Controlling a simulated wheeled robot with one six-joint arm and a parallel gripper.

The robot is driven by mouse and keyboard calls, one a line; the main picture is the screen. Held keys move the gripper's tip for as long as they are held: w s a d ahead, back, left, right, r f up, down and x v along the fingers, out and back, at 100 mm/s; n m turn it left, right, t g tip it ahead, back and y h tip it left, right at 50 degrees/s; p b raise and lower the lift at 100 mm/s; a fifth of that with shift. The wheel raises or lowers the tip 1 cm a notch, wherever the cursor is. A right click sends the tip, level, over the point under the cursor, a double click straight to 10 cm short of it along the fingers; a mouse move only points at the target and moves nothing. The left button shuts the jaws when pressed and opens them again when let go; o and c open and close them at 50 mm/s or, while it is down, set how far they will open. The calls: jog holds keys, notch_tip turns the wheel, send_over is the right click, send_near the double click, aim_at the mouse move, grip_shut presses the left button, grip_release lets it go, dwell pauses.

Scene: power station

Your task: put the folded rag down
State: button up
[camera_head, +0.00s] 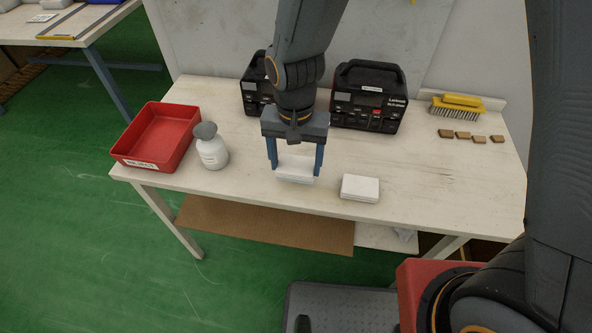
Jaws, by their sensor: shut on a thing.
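My gripper (295,165) is over the front middle of the pale workbench (430,190), pointing down. Its two blue fingers are shut on a white folded rag (295,168) between them. The rag is at or just above the bench top; I cannot tell whether it touches. A second white folded rag (360,188) lies flat on the bench just to the right of my gripper, apart from it.
A red tray (187,150) and a white bottle with a grey top (212,150) stand at left. Two black power units (369,97) (257,90) stand behind my gripper. A yellow brush (457,106) and several small brown blocks (463,135) lie at right. Bench between rag and blocks is clear.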

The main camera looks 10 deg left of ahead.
aim_at(296, 167)
jog(key=shift+f, duration=2)
jog(key=shift+f, duration=0.15)
jog(key=o, duration=1.2)
notch_tip(296, 167, up, 12)
jog(key=shift+r+b, duration=0.2)
jog(key=shift+b, duration=0.3)
jog(key=shift+n+t, duration=0.3)
jog(key=shift+n, duration=0.1)
jog(key=d, duration=0.8)
jog(key=s+d, duration=0.1)
jog(key=d, duration=0.7)
jog(key=s+d, duration=0.1)
jog(key=d, duration=0.7)
jog(key=shift+d+r, duration=0.15)
jog(key=shift+r, duration=0.05)
